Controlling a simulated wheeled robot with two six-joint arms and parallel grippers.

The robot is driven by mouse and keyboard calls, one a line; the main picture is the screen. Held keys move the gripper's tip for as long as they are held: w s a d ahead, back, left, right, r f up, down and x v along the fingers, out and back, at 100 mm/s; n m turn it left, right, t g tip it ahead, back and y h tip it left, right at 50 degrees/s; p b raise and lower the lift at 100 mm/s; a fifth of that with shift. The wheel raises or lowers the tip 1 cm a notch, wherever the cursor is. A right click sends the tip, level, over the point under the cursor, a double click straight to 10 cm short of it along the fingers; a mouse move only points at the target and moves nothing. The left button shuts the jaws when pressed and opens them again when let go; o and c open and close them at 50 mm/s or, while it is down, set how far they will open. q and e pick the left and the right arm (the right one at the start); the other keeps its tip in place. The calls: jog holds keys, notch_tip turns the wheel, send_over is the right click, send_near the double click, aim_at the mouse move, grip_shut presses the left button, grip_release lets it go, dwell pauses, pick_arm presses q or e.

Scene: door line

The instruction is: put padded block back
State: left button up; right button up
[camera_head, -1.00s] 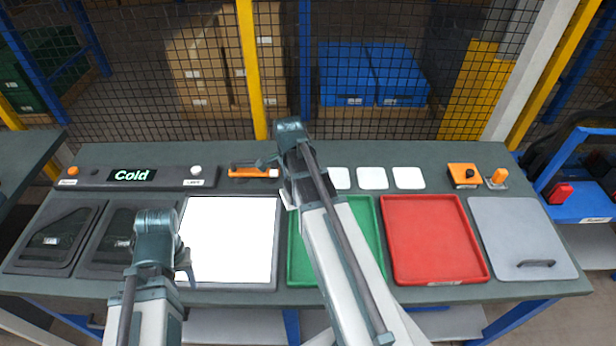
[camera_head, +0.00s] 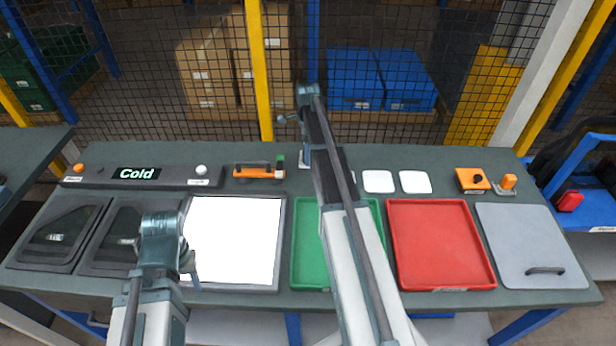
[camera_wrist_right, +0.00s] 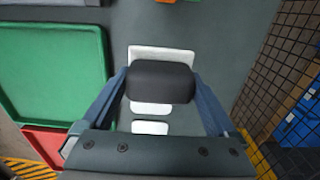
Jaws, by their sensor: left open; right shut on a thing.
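The padded block (camera_wrist_right: 160,82) is a dark, rounded block in the right wrist view. My right gripper (camera_wrist_right: 160,88) is shut on it, one finger on each side. The block overlaps a white pad (camera_wrist_right: 160,56) in that view; whether it touches the pad I cannot tell. More white pads show beyond it, and in the head view a white pad (camera_head: 377,181) lies right of my right arm. In the head view the arm hides the block. My left gripper (camera_head: 187,262) is open and empty near the left edge of the white lit panel (camera_head: 235,240).
A green tray (camera_head: 304,250) lies partly under my right arm, with a red tray (camera_head: 440,243) beside it. An orange tool (camera_head: 258,172) lies at the back, left of the arm. Orange devices (camera_head: 472,180) stand at the back right. A mesh fence (camera_head: 400,125) runs behind the table.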

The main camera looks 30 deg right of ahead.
jog(key=shift+f+b, duration=4.4)
jog(key=shift+f, duration=0.35)
jog(key=shift+f, duration=0.1)
jog(key=shift+f, duration=0.15)
jog(key=o, duration=1.1)
notch_tip(320, 180, up, 13)
jog(key=p, duration=1.2)
jog(key=shift+f, duration=0.2)
